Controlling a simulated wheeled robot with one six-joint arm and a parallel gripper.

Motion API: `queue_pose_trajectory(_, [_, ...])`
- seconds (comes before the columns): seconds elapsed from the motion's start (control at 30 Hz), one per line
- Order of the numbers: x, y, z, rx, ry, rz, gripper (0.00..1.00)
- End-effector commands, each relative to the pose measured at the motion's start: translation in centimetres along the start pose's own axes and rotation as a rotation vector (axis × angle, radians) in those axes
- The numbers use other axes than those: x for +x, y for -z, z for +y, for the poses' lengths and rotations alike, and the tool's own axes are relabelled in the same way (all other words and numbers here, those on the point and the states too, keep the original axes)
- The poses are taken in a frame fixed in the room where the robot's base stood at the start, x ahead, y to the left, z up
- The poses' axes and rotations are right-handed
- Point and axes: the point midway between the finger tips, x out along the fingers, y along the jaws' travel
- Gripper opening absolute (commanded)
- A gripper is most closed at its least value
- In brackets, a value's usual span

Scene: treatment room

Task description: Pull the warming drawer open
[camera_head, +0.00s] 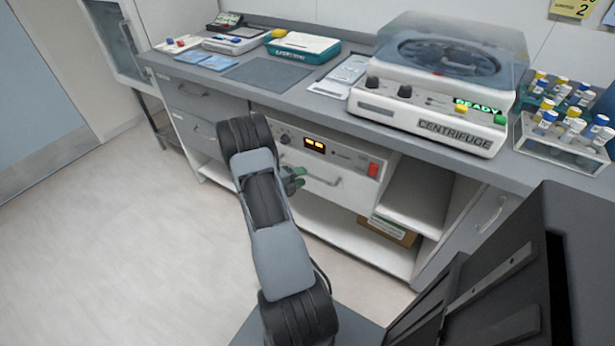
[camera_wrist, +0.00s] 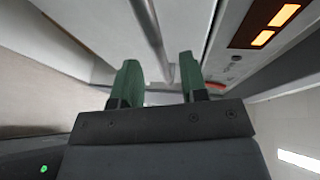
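The warming drawer (camera_head: 350,192) is a white-fronted unit under the counter, and it looks shut. A control panel with a lit orange display (camera_head: 315,145) and a red switch runs along its top. Its bar handle (camera_head: 325,181) is partly hidden by my arm and gripper. My gripper (camera_head: 294,179) is at the left part of the handle. In the wrist view, the green fingers (camera_wrist: 158,85) are apart, and the metal handle bar (camera_wrist: 152,30) runs in the gap between them. I cannot tell whether the fingers touch the bar.
Above the drawer, the counter holds a centrifuge (camera_head: 430,98) and a tube rack (camera_head: 560,150). Right of the drawer is an open shelf (camera_head: 420,200), with a cardboard box (camera_head: 388,232) low down. The floor (camera_head: 150,240) in front and to the left is clear.

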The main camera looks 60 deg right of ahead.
Motion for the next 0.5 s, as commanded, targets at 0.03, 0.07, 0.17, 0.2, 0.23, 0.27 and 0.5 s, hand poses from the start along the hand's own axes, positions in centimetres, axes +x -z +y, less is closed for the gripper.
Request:
queue_pose_trajectory(0.03, [0.8,0.1,0.1,0.001,0.000,0.002,0.40])
queue_pose_trajectory(0.07, [1.2,0.1,0.1,0.001,0.000,0.002,0.40])
queue_pose_trajectory(0.17, [2.3,0.0,0.1,0.001,0.000,0.001,0.40])
queue_pose_trajectory(0.2, [2.6,0.0,0.1,0.000,0.000,0.001,0.40])
queue_pose_trajectory(0.23, [2.8,0.0,0.1,0.000,0.000,0.001,0.40])
queue_pose_trajectory(0.27, [3.0,0.0,0.1,0.000,0.000,0.001,0.40])
queue_pose_trajectory(0.5, [3.6,0.0,0.0,0.000,0.000,-0.001,0.40])
